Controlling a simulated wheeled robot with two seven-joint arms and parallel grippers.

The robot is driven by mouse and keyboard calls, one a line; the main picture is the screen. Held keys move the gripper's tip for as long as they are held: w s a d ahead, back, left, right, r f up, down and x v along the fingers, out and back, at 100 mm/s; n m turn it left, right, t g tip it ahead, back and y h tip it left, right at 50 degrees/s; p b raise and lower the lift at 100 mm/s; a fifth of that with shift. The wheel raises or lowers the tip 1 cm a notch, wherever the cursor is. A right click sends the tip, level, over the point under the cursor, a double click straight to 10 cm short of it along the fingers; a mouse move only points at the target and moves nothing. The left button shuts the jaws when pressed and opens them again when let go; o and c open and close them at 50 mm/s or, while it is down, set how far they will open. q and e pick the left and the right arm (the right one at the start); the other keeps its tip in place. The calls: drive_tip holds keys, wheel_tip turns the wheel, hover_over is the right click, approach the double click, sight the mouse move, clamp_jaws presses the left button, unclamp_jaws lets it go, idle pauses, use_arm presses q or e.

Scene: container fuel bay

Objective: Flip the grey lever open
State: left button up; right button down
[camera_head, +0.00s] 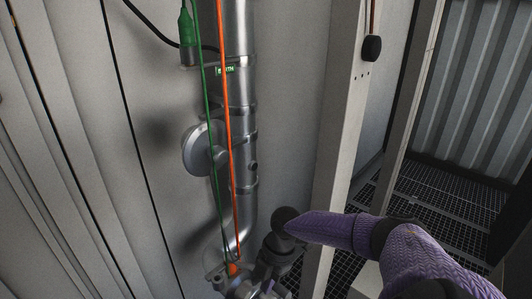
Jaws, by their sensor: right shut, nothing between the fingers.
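A silver metal pipe (240,95) runs down the wall and bends at the bottom. A round grey fitting with a short stub (203,150) sits on its left side. I cannot make out a grey lever for certain; the fittings at the pipe's lower end are partly hidden by my right gripper. My right gripper (240,285) is at the bottom edge of the head view, beside the pipe's lower end, at the end of my purple arm. It is shut and empty; I cannot tell whether it touches anything. My left gripper is not in view.
A green cable (204,85) and an orange cable (224,85) hang in front of the pipe. A green connector (187,28) is at the upper left. A pale upright post (340,110) stands right of the pipe. Dark grating (440,200) covers the floor at right.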

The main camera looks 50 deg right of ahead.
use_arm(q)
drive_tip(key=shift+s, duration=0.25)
use_arm(e)
drive_tip(key=shift+d, duration=0.2)
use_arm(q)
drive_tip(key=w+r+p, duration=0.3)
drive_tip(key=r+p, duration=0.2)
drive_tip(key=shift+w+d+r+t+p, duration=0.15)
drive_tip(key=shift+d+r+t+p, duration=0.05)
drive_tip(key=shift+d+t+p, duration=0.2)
use_arm(e)
wheel_tip(320, 180, up, 9)
drive_tip(key=a, duration=0.1)
drive_tip(key=shift+a+f, duration=0.1)
